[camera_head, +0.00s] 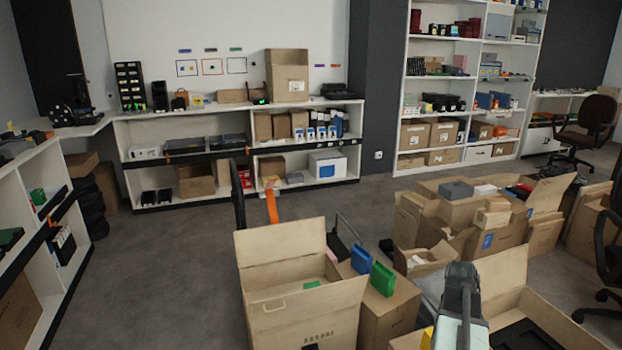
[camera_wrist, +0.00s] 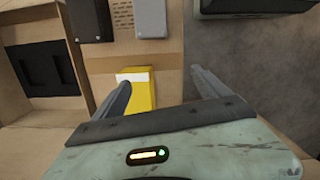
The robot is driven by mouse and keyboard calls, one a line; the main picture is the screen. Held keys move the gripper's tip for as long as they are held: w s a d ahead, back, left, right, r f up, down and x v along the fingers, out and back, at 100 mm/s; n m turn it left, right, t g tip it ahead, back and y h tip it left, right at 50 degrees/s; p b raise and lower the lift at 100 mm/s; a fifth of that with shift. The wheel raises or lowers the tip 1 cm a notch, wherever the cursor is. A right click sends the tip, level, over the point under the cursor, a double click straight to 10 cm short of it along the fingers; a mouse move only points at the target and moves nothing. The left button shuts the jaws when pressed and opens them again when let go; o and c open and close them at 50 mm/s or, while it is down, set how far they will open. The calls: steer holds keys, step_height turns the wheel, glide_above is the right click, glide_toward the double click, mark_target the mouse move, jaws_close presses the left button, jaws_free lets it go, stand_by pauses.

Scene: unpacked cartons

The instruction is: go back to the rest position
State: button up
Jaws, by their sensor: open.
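My gripper (camera_wrist: 161,78) is open in the wrist view, its two grey fingers spread with nothing held between them. A yellow object with a white part (camera_wrist: 143,92) shows beyond the fingers, partly covered by the left one. My arm (camera_head: 460,305) reaches up at the lower right of the head view, above the open cartons. Its fingers cannot be made out there. A yellow piece (camera_head: 427,338) shows just left of the arm.
An open carton (camera_head: 300,315) stands in front, with a blue box (camera_head: 361,260) and a green box (camera_head: 383,279) beside it. More packed cartons (camera_head: 495,240) stand behind at right. Shelves (camera_head: 240,180) line the back wall. The floor at left (camera_head: 170,270) is clear.

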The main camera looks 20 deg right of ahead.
steer(key=w+a+n, duration=0.2)
steer(key=w+a, duration=0.4)
steer(key=a, duration=0.4)
steer(key=w+a+n, duration=0.2)
steer(key=w+a, duration=0.4)
steer(key=a, duration=0.4)
steer(key=w+a+m+t, duration=0.1)
steer(key=a+m, duration=0.5)
steer(key=a, duration=1.5)
step_height(320, 180, up, 26)
steer(key=p, duration=2.5)
steer(key=shift+a+f+p, duration=0.15)
steer(key=shift+f+p, duration=0.1)
steer(key=shift+p, duration=0.1)
